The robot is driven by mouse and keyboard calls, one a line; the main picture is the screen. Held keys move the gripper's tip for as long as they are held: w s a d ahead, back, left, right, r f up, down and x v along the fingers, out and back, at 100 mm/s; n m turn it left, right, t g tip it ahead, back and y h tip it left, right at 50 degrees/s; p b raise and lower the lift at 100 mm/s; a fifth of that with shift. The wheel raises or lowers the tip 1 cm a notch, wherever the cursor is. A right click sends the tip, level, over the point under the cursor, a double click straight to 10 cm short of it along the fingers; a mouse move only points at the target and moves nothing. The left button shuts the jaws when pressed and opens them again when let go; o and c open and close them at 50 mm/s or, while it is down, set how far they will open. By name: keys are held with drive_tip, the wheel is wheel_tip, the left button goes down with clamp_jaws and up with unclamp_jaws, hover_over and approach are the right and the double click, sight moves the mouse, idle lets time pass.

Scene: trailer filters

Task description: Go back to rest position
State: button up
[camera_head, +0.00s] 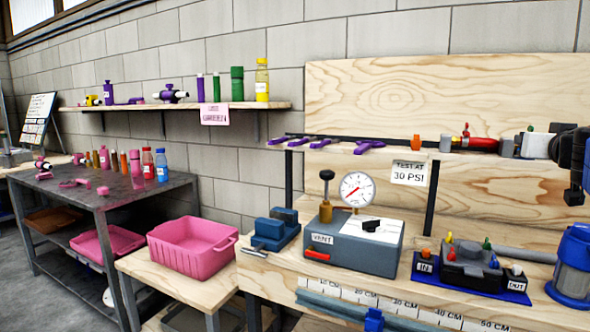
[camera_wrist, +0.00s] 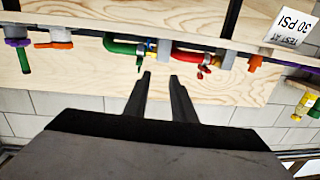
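My gripper (camera_wrist: 157,78) is open in the wrist view, with two dark fingers apart and nothing visible between them. Part of the dark gripper shows at the right edge of the head view (camera_head: 577,170), in front of the upper wooden shelf. In the wrist view, which is upside down, a green pipe fitting (camera_wrist: 118,47) and a red fitting (camera_wrist: 205,58) appear beyond the fingertips. The red fitting also shows on the shelf in the head view (camera_head: 474,143). Whether the fingers touch anything is not clear, but they look apart from the fittings.
A grey test box with a gauge (camera_head: 357,189), a black manifold on a blue plate (camera_head: 470,266) and a blue cup (camera_head: 575,270) stand on the bench. A pink bin (camera_head: 190,250) sits left on a lower table. A shelf of bottles (camera_head: 190,106) hangs behind.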

drive_tip(key=s+a+f+n+g+y, duration=0.15)
drive_tip(key=a+f+y, duration=0.35)
drive_tip(key=a+f, duration=0.65)
drive_tip(key=s+a+f+n+g+y, duration=0.1)
drive_tip(key=a+f+n+g+y, duration=0.25)
drive_tip(key=a+f, duration=0.8)
drive_tip(key=s+a+f+g, duration=0.3)
drive_tip(key=s+a+f, duration=0.1)
drive_tip(key=s+f, duration=0.4)
drive_tip(key=s+a+f+g, duration=0.2)
drive_tip(key=s+a+f, duration=0.1)
drive_tip(key=s+f, duration=0.6)
drive_tip(key=shift+a+g, duration=0.4)
